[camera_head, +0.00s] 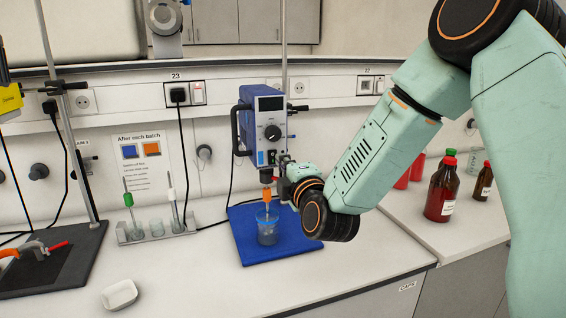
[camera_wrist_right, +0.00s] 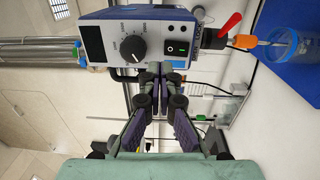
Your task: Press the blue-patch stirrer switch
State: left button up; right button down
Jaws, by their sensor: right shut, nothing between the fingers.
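The overhead stirrer (camera_head: 268,108) has a blue housing and a pale front panel with a dark display, a black knob and a rocker switch. In the head view the switch area is small and near my gripper. My right gripper (camera_wrist_right: 158,70) is shut and empty, its fingertips close to the panel, below the switch in the wrist view. It also shows in the head view (camera_head: 285,168). I cannot tell whether it touches. My left gripper is out of view.
A beaker (camera_head: 267,228) stands on a blue mat (camera_head: 245,250) under the stirrer. A tube rack (camera_head: 155,232) and a white dish (camera_head: 119,295) lie left. Red bottles (camera_head: 441,190) stand right. A notice (camera_head: 142,160) has blue and orange squares. The front bench is clear.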

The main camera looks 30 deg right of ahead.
jog(key=shift+r+v, duration=0.75)
jog(key=shift+v, duration=3.4)
jog(key=s+a+f+m+g+y+b, duration=0.25)
jog(key=f+m, duration=0.25)
jog(key=f, duration=0.5)
jog(key=s+a+f+m+g+y+b, duration=0.15)
jog(key=f+m+g, duration=0.3)
jog(key=f, duration=0.55)
jog(key=s+a+f+m+g+y+b, duration=0.1)
jog(key=s+a+f+m+g+b, duration=0.15)
jog(key=f+m, duration=0.5)
pick_arm(q)
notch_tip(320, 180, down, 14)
jog(key=b, duration=0.7)
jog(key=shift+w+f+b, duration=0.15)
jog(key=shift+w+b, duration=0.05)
jog(key=shift+b, duration=0.15)
pick_arm(e)
jog(key=s+a+f+g, duration=0.1)
jog(key=s+f+g, duration=0.3)
jog(key=s+f, duration=0.9)
jog(key=s+a+f+n+g, duration=0.1)
jog(key=s+f+g, duration=0.3)
jog(key=s+f, duration=0.8)
notch_tip(320, 180, down, 3)
jog(key=shift+s+a+f+h, duration=0.2)
jog(key=shift+s+a+h, duration=0.2)
jog(key=shift+a, duration=0.4)
